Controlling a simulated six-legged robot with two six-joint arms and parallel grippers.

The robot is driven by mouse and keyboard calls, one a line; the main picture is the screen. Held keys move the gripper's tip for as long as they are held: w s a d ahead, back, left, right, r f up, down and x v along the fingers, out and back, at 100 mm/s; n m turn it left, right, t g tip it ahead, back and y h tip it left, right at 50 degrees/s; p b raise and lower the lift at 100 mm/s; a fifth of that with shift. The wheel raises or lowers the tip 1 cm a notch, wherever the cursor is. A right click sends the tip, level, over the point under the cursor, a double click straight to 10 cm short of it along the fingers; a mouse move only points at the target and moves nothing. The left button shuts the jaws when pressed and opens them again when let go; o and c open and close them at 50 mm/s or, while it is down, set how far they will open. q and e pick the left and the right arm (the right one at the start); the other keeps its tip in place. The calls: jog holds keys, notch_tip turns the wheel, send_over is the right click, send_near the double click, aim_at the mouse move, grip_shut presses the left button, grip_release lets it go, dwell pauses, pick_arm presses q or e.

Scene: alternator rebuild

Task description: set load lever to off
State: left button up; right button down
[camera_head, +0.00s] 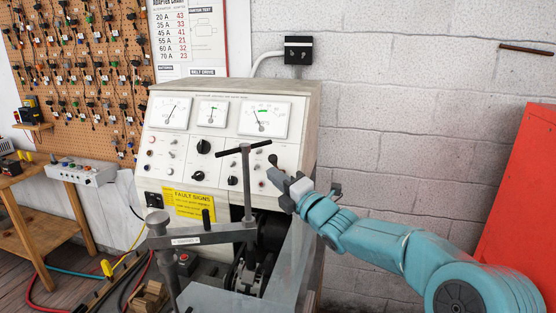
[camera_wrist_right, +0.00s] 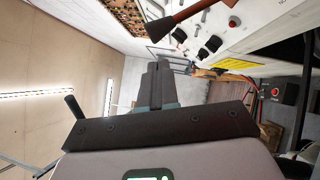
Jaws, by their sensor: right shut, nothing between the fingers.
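The tester's sloped panel (camera_head: 222,148) has meters, dark knobs and switches. A dark rounded knob (camera_head: 272,159), perhaps the end of the load lever, shows near its right edge; no label is readable there. My right gripper (camera_head: 271,174) is just below this knob, at the panel's right side, shut and empty. In the right wrist view my shut fingers (camera_wrist_right: 159,70) point up the picture. A reddish-brown rod with a dark flared end (camera_wrist_right: 158,29) lies just beyond the fingertips, apparently apart from them. I cannot tell the lever's setting. My left gripper is out of view.
A T-handled clamp screw (camera_head: 246,178) stands in front of the panel, left of my right gripper. A yellow fault sign (camera_head: 190,203) is below the panel. A red cabinet (camera_head: 520,195) stands at right. Bare wall (camera_head: 420,130) lies between tester and cabinet.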

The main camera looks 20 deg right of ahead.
aim_at(273, 160)
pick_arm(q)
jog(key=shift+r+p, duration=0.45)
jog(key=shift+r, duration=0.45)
pick_arm(e)
jog(key=shift+w+d+r, duration=0.2)
jog(key=shift+w+d, duration=0.05)
jog(key=shift+w, duration=0.2)
jog(key=shift+w+d+r, duration=0.15)
jog(key=shift+w+d, duration=0.1)
jog(key=shift+w, duration=0.2)
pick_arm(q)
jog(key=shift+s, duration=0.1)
pick_arm(e)
jog(key=shift+d, duration=0.1)
jog(key=shift+w+d+r+b, duration=0.1)
jog(key=shift+w+r+b, duration=0.25)
jog(key=shift+b, duration=0.15)
jog(key=shift+w+d+r, duration=0.1)
jog(key=shift+d+r, duration=0.05)
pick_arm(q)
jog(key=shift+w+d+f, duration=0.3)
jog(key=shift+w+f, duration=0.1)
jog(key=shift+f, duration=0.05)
pick_arm(e)
jog(key=shift+r, duration=0.3)
jog(key=shift+d, duration=0.1)
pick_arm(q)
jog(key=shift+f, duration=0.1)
